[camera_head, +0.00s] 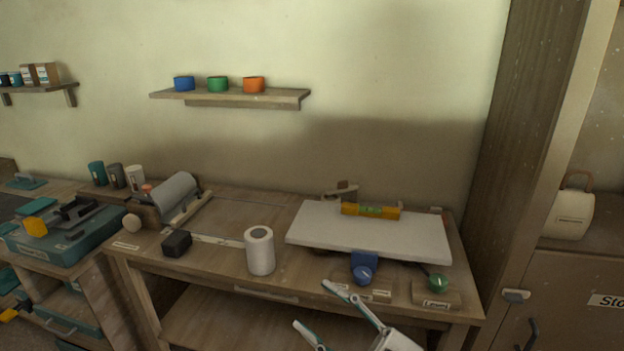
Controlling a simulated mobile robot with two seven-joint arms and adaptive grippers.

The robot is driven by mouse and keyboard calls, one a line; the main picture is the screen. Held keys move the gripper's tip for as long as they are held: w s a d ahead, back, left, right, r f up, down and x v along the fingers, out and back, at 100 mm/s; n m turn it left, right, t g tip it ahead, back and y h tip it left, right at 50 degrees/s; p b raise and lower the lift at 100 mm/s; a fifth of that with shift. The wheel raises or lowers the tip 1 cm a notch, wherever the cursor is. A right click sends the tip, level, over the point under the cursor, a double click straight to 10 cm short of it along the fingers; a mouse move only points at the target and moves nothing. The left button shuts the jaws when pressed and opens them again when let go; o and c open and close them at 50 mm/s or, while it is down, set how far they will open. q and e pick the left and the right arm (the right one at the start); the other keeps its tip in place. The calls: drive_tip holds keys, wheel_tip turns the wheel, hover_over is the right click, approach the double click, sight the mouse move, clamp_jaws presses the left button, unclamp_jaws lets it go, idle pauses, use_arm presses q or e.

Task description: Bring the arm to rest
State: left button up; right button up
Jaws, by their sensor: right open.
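My right gripper (312,308) shows at the bottom of the head view, in front of the table's front edge. Its two fingers are spread apart with nothing between them. It is below and in front of the white board (330,232) and the blue knob (363,275). My left gripper is not in view.
The wooden workbench (215,262) holds a white roll (260,252), a black block (177,243), a yellow level (371,211) on the board, and a green knob (437,282). A wooden post (525,130) stands at right. A wall shelf (230,95) holds three coloured cups.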

drive_tip(key=d+f+m+t+h, duration=0.2)
drive_tip(key=d+f+m+h, duration=0.4)
drive_tip(key=f, duration=0.4)
drive_tip(key=d+f+m+t+h, duration=0.2)
drive_tip(key=d+f+m+h, duration=0.4)
drive_tip(key=f, duration=0.3)
drive_tip(key=s+d+f+m+g+h, duration=0.1)
drive_tip(key=s+d+f+g+h, duration=0.1)
drive_tip(key=s+f, duration=0.4)
drive_tip(key=s+d+f+m+g+h, duration=0.1)
drive_tip(key=s+d+f, duration=0.3)
drive_tip(key=f, duration=0.5)
drive_tip(key=shift+s+d+f+g+h, duration=0.15)
drive_tip(key=shift+s+d+g+h, duration=0.1)
drive_tip(key=shift+s+g+h, duration=0.7)
drive_tip(key=shift+s+y, duration=0.15)
drive_tip(key=shift+y, duration=0.2)
